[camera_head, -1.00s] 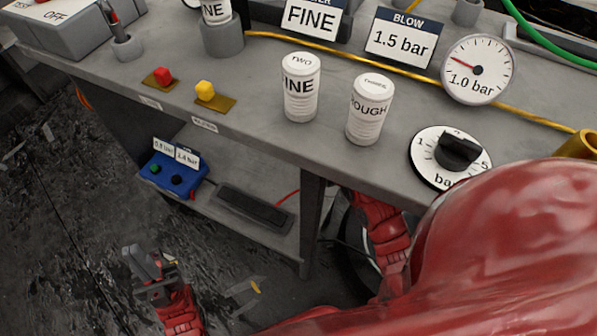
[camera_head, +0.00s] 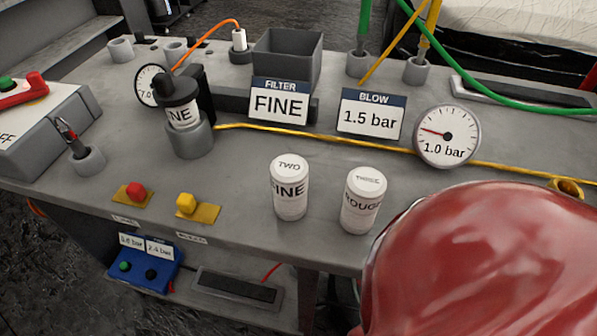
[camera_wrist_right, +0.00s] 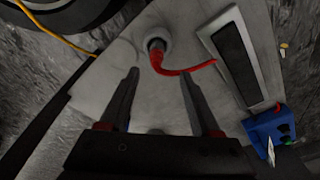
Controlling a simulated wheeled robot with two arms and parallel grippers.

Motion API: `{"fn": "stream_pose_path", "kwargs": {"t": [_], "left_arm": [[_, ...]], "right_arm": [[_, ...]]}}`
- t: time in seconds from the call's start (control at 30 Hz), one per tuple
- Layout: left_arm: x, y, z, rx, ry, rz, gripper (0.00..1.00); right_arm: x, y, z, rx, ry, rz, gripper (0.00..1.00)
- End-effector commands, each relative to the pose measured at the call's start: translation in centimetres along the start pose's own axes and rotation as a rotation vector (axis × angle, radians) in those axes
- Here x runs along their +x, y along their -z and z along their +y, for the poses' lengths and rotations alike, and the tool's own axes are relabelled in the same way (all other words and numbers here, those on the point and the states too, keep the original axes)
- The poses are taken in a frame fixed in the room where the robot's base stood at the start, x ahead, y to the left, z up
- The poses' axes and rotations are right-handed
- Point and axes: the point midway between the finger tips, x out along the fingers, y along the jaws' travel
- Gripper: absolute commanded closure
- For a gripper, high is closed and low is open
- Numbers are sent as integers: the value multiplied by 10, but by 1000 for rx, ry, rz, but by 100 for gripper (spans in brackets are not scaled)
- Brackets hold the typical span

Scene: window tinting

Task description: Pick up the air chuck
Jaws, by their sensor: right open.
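In the right wrist view, a dark fitting with a red hose (camera_wrist_right: 185,72) stands in a round grey holder (camera_wrist_right: 145,37) on the lower shelf (camera_wrist_right: 110,62). It looks like the air chuck, but its shape is small and unclear. My right gripper (camera_wrist_right: 159,76) is open and empty, with the fitting ahead of its fingertips and apart from them. In the head view the holder is hidden under the bench; a short piece of red hose (camera_head: 271,271) shows at the shelf. My left gripper is not in view.
A black pedal plate (camera_wrist_right: 232,62) and a blue box (camera_wrist_right: 268,125) with buttons sit on the shelf. The bench top (camera_head: 240,200) holds two white canisters, FINE (camera_head: 289,187) and ROUGH (camera_head: 361,200), a gauge (camera_head: 447,136) and a yellow hose (camera_head: 330,140). My red arm covers the lower right.

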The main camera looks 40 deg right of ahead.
Motion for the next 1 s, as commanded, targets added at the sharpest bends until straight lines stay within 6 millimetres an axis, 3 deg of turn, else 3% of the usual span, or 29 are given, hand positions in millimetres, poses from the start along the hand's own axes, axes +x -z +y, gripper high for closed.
{"fn": "stream_pose_path", "kwargs": {"t": [0.03,0.27,0.6,0.87,1.0], "left_arm": [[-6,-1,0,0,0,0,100],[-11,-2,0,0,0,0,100],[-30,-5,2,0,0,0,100],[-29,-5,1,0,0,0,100],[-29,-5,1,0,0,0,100]], "right_arm": [[13,-1,0,0,0,-3,36],[30,0,0,0,1,3,36],[77,-8,6,1,0,0,36],[79,-6,6,1,1,4,36],[79,-6,6,1,1,4,58]]}}
